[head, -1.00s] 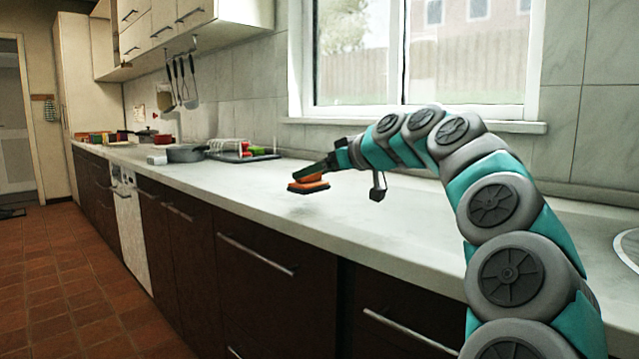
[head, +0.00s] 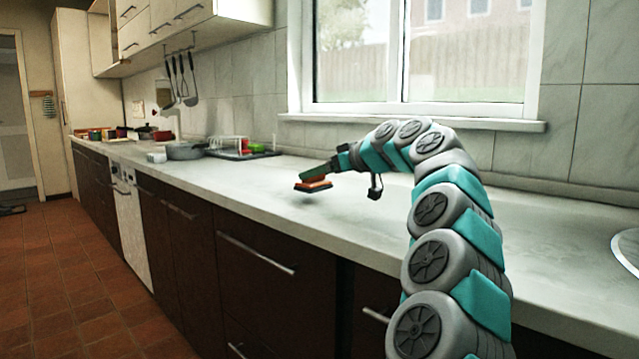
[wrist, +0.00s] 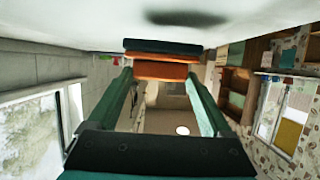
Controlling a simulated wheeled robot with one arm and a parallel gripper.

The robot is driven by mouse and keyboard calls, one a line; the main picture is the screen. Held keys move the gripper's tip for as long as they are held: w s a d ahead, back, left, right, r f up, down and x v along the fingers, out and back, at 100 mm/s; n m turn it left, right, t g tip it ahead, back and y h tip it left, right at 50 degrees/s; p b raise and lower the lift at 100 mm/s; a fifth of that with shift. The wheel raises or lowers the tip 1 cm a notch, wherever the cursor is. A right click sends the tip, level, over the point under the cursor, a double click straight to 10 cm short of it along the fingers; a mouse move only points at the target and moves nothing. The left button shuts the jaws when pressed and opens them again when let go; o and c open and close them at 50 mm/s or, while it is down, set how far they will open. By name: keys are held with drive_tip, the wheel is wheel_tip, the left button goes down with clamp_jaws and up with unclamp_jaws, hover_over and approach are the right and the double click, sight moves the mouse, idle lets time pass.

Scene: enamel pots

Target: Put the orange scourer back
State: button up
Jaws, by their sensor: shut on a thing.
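The orange scourer (head: 313,185) has an orange body with a dark green layer. My gripper (head: 322,175) is shut on it and holds it over the white counter, a little above the surface. In the wrist view the scourer (wrist: 162,60) sits between the two green fingertips of my gripper (wrist: 160,74), with its dark side toward the counter. A dark shadow lies on the counter, apart from the scourer.
The counter (head: 240,180) is bare around the gripper. Farther left stand a dark tray (head: 262,154) with red and green things, a grey pan (head: 185,152), a small white block (head: 156,157) and a red pot (head: 163,135). A window (head: 420,60) is behind.

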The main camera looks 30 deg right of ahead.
drive_tip(key=shift+f, duration=1.2)
drive_tip(key=shift+f, duration=0.15)
drive_tip(key=o, duration=1.4)
